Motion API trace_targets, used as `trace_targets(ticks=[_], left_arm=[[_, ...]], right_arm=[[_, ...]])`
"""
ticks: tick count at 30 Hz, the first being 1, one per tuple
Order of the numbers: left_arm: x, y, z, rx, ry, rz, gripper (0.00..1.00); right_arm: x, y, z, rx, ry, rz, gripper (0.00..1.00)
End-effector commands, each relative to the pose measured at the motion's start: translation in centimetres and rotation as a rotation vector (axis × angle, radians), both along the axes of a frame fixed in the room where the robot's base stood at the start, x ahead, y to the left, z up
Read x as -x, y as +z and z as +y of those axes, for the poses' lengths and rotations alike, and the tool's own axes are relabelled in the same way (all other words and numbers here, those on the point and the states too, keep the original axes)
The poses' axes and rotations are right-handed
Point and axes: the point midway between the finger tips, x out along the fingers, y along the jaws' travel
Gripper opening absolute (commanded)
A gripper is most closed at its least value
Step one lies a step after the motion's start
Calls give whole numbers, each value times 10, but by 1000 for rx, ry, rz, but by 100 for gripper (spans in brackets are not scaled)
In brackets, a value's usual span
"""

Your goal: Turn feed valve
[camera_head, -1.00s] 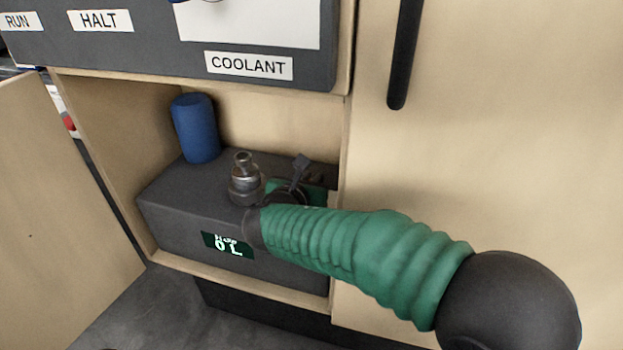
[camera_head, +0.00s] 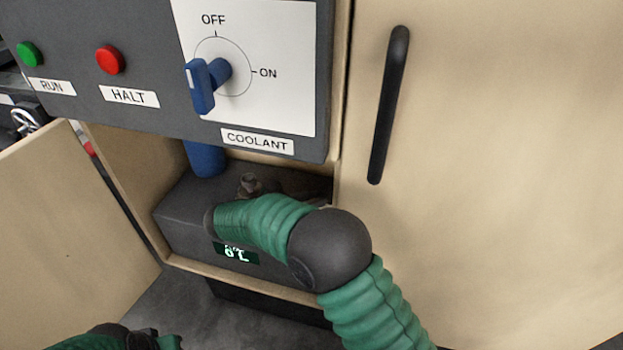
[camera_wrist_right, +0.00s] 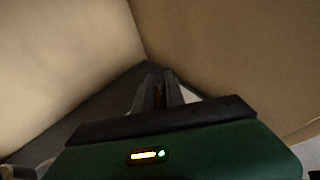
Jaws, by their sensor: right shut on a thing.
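My right gripper is mostly hidden there in the head view. In the right wrist view my right gripper (camera_wrist_right: 158,88) is shut on a thin brownish thing, mostly hidden between the fingers. I cannot tell whether it is the feed valve.
Above the bay, a panel (camera_head: 330,60) carries a blue coolant knob (camera_head: 201,86), a green RUN button (camera_head: 29,54) and a red HALT button (camera_head: 109,59). A closed door with a black handle (camera_head: 389,105) is to the right.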

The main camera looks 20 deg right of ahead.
Motion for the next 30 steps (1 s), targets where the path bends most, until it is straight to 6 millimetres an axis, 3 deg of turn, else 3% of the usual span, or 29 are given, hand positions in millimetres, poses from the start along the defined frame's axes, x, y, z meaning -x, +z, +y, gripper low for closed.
trace_targets(ticks=[1,9,18,30], left_arm=[[0,26,0,0,0,0,36],[0,67,0,0,0,0,36],[0,76,0,0,0,0,36],[0,78,0,0,0,0,36]], right_arm=[[0,12,1,2,-41,1,0],[5,6,-1,0,-283,-2,0],[10,0,-1,-2,-474,-2,0],[12,0,0,-3,-563,-2,0]])
